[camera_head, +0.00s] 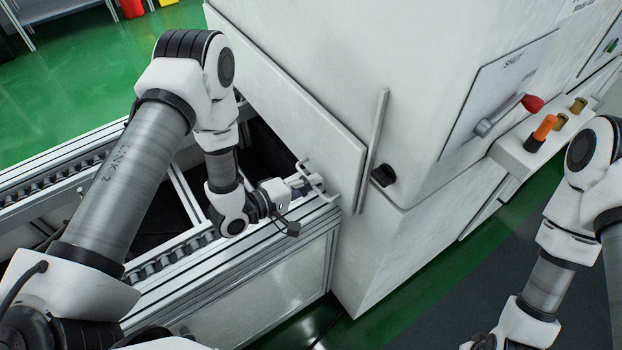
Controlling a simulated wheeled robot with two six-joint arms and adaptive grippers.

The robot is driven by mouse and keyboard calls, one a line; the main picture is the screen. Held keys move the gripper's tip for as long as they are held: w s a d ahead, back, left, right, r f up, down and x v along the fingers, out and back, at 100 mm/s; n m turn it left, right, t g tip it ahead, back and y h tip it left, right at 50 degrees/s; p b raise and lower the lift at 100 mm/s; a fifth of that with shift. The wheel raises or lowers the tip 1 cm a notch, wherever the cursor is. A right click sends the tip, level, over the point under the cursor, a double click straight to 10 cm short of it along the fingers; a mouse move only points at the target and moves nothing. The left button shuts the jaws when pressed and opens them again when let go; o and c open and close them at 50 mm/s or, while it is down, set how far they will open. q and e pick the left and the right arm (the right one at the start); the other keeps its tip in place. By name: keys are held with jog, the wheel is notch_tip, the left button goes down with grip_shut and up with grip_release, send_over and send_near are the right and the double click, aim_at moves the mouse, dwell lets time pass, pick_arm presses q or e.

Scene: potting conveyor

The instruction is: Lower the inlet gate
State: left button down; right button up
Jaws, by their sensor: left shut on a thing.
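The inlet gate (300,112) is a white slab on the side of the big white machine, above the conveyor's mouth. A small metal bar handle (316,178) sticks out near its lower edge. My left gripper (302,185) is shut on this handle, beside the conveyor's side rail. The fingertips are small and partly hidden at the handle. A slim upright guide rail (374,140) stands along the gate's right edge. My right arm comes in at the right, and its gripper is cut off by the bottom edge.
The conveyor (170,265) with its roller rails runs from the machine to the lower left. A black knob (383,175) sits right of the guide rail. Farther right are a red-tipped lever (510,112) on a "SHUT" plate and an orange-topped control (543,130).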

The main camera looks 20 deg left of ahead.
pick_arm(q)
notch_tip(320, 180, down, 2)
jog(key=shift+s, duration=0.15)
jog(key=shift+s+d+r, duration=0.1)
jog(key=shift+s+d, duration=0.1)
jog(key=shift+s, duration=0.1)
pick_arm(e)
jog(key=shift+s+f, duration=0.15)
jog(key=shift+f, duration=0.55)
pick_arm(q)
jog(key=c, duration=1.5)
grip_release()
jog(key=shift+o, duration=1.3)
jog(key=shift+w+f, duration=0.15)
jog(key=shift+f, duration=0.05)
jog(key=shift+w+r, duration=0.1)
jog(key=shift+r, duration=0.05)
